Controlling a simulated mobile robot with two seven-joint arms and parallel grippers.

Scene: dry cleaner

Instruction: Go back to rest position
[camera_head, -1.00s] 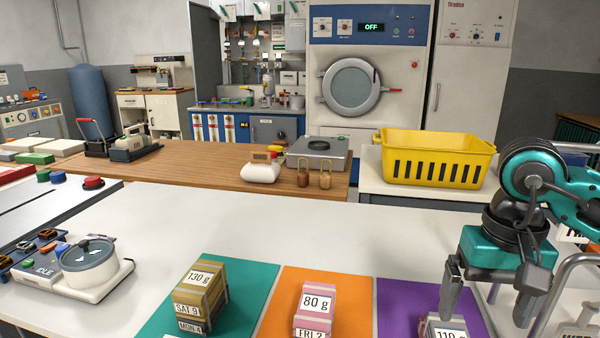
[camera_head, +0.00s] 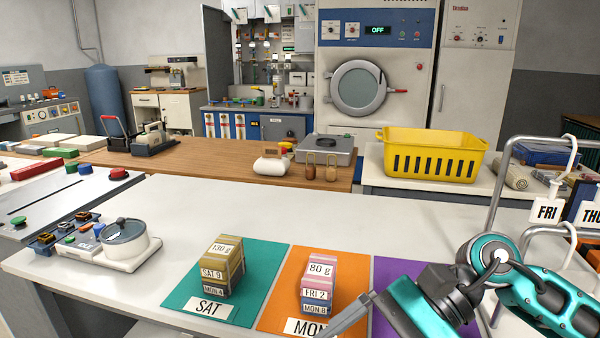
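My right arm comes in from the lower right of the head view. Its teal gripper (camera_head: 345,318) is low over the front of the table, near the orange mat (camera_head: 272,312) and the purple mat (camera_head: 388,275). A finger points left; I cannot tell whether the gripper is open or shut. A yellowish stack labelled 130 g (camera_head: 222,268) stands on the teal mat (camera_head: 262,262). A pink stack labelled 80 g (camera_head: 319,280) stands on the orange mat. My arm covers most of the purple mat. My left gripper is not in view.
A metal rack (camera_head: 491,215) with FRI and THU tags stands at the right, close to my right arm. A scale with a round pot (camera_head: 124,240) sits at the left. A yellow basket (camera_head: 432,155) is behind. The table's middle is clear.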

